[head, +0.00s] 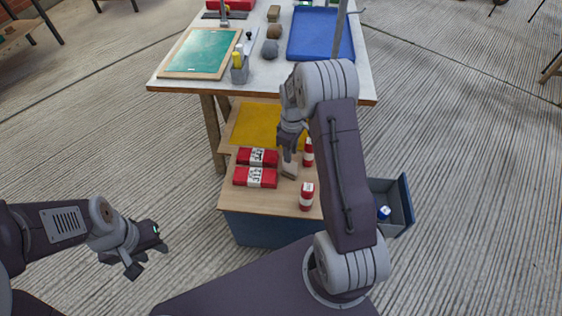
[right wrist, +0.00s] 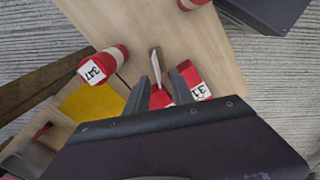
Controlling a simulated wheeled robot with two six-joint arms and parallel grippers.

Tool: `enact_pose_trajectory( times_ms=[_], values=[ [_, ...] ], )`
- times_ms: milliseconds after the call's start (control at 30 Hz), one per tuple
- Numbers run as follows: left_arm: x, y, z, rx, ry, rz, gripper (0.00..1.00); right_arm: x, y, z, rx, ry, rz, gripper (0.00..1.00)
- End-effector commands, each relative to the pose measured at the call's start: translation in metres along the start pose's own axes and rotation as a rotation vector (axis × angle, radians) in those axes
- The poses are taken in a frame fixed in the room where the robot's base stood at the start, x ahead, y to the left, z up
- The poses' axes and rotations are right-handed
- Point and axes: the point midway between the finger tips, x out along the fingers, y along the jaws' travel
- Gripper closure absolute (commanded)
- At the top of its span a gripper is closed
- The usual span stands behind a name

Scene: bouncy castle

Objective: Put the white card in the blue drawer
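The white card (head: 290,171) is a small pale piece on the low wooden cabinet top, beside the red labelled packs. In the right wrist view the card (right wrist: 156,62) shows nearly edge-on as a thin upright strip. My right gripper (head: 289,154) is above the card; in its wrist view the fingers (right wrist: 160,76) are apart, one on each side of the strip, with gaps visible. The blue drawer (head: 405,207) stands pulled out at the cabinet's right side, with a small blue-and-white item (head: 384,212) inside. My left gripper (head: 150,260) is open and empty, over the floor at the left.
Two red packs (head: 256,177) lie left of the card. Red-and-white cans (head: 306,197) stand to its right. A yellow mat (head: 257,124) lies behind. A higher white table (head: 190,84) holds a green board (head: 200,52), a blue tray (head: 318,35) and small items.

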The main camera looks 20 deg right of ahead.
Motion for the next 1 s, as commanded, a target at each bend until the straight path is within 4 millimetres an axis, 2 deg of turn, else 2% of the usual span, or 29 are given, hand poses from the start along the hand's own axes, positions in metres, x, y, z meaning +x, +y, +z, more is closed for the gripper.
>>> enact_pose_trajectory(
  times_ms=[167, 333, 533, 700, 800, 1000],
  values=[
    [0.007, 0.000, 0.001, 0.000, 0.000, 0.000, 0.64, 0.012, 0.000, 0.000, -0.003, -0.001, -0.001, 0.71],
    [0.020, 0.000, 0.002, 0.000, 0.000, 0.000, 0.64, 0.040, 0.000, 0.000, -0.003, -0.002, -0.001, 0.71],
    [0.023, -0.001, 0.002, 0.000, 0.000, 0.000, 0.64, 0.047, 0.002, -0.001, -0.003, -0.001, 0.000, 0.71],
    [0.042, -0.001, 0.004, 0.000, 0.000, 0.000, 0.64, 0.078, 0.008, -0.004, -0.002, -0.002, -0.001, 0.71],
    [0.046, -0.001, 0.005, 0.000, 0.000, 0.000, 0.64, 0.092, 0.007, -0.004, -0.003, -0.002, -0.001, 0.71],
    [0.044, -0.001, 0.005, 0.000, 0.000, 0.000, 0.64, 0.092, 0.007, -0.004, -0.003, -0.001, 0.000, 0.71]
  ],
)
